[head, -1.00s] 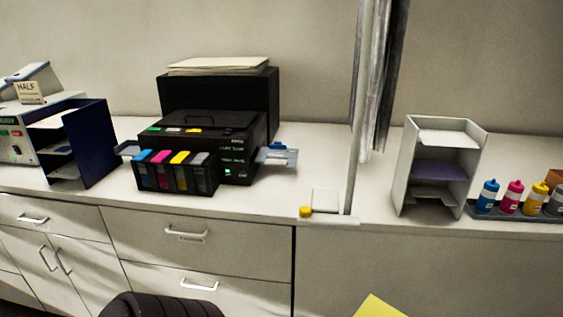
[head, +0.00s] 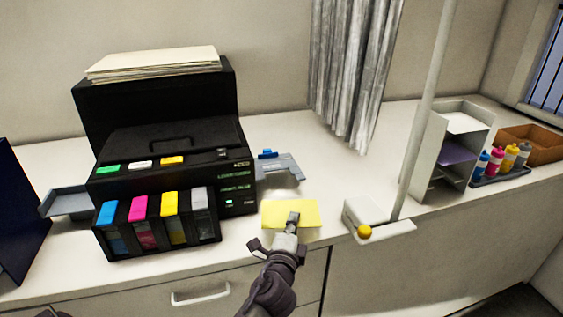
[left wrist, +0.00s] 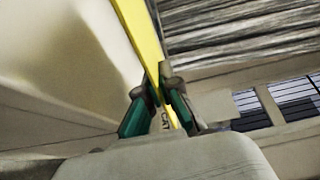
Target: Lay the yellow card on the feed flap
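My left gripper (head: 292,219) is shut on the yellow card (head: 273,215), just in front of the printer's right corner. In the left wrist view, the yellow card (left wrist: 141,38) runs edge-on between the two fingertips (left wrist: 161,98). A grey flap (head: 283,171) with a blue piece sticks out from the printer's right side; I take it as the feed flap. It is bare, and the card is nearer to me and apart from it. My right gripper is not in view.
The black printer (head: 180,150) carries ink tanks (head: 160,222) in front and papers on top. Another grey tray (head: 67,202) sticks out at its left. A pole on a white base with a yellow knob (head: 364,232) stands right of the card. A paper rack (head: 441,150) and bottles are farther right.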

